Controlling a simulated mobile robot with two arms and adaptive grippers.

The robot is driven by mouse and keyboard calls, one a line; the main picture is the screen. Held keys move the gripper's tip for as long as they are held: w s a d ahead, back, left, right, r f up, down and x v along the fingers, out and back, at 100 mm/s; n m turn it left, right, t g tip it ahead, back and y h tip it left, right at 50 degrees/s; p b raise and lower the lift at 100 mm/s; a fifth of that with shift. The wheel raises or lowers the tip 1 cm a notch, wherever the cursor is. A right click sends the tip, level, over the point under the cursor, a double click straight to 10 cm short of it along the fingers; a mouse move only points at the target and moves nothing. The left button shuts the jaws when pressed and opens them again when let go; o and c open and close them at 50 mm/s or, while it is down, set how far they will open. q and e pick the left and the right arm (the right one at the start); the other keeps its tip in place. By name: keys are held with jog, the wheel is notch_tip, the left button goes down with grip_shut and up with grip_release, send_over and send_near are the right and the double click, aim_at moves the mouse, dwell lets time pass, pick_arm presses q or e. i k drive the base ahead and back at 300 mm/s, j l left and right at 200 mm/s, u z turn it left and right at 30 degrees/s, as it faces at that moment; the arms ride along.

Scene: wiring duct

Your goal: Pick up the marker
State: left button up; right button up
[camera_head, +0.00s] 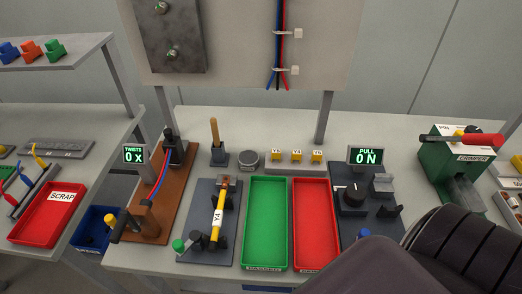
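Several small yellow markers (296,156) with printed labels stand in a row on a light grey block behind the green and red trays. The labels are too small to read surely. A yellow piece with a white Y4 label (217,217) lies lengthwise in a dark fixture (200,232) left of the green tray. I cannot tell which of these is the task's marker. My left gripper is not in view. A dark grey part of my arm fills the lower right, but my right gripper does not show.
A green tray (267,181) and a red tray (314,183) lie side by side. A pull tester (352,196) reading 0 N stands right of them, a green crimper (450,160) farther right. A twist stand (165,185) and red scrap bin (60,192) are at left.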

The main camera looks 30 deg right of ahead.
aim_at(296, 154)
jog(key=i+j+z, duration=0.1)
jog(key=j+z, duration=0.5)
jog(key=z, duration=0.2)
jog(key=j+z, duration=0.4)
